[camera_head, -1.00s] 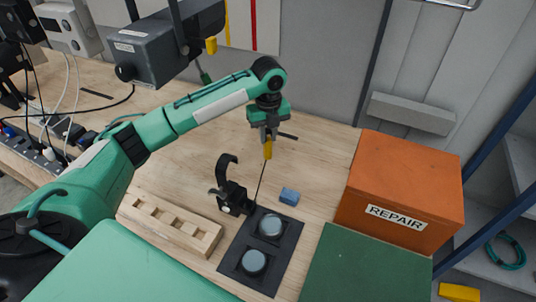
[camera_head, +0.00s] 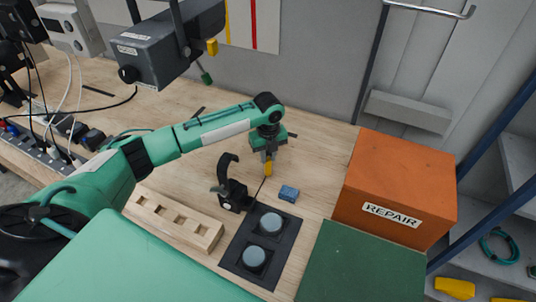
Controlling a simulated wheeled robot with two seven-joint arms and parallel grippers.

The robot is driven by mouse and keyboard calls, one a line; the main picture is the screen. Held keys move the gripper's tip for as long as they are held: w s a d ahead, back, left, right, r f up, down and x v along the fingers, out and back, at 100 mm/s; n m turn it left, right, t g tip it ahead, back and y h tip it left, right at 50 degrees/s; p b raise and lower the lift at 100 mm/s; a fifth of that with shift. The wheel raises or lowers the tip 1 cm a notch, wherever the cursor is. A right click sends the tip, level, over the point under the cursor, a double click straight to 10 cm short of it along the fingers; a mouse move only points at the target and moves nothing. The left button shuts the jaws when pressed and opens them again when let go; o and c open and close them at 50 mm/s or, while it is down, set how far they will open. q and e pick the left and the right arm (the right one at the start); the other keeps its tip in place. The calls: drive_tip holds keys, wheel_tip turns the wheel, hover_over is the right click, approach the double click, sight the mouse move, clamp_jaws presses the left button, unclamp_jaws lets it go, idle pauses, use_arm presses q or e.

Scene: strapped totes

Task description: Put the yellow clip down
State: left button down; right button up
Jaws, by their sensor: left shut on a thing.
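The yellow clip (camera_head: 267,169) is held upright between the fingers of my left gripper (camera_head: 268,158). The gripper points down at the wooden workbench (camera_head: 210,150), behind a small blue block (camera_head: 289,193) and right of a black curved stand (camera_head: 231,185). The clip's lower end is low over the bench; I cannot tell whether it touches. My right gripper is not in view.
A black tray (camera_head: 240,270) with two round grey discs lies in front. A slotted wooden block (camera_head: 175,219) is to its left. Bare bench lies behind the stand.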

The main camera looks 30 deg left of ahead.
use_arm(q)
drive_tip(key=c, duration=1.3)
unclamp_jaws()
drive_tip(key=shift+f, duration=0.1)
wheel_tip(320, 180, up, 12)
drive_tip(key=b, duration=0.4)
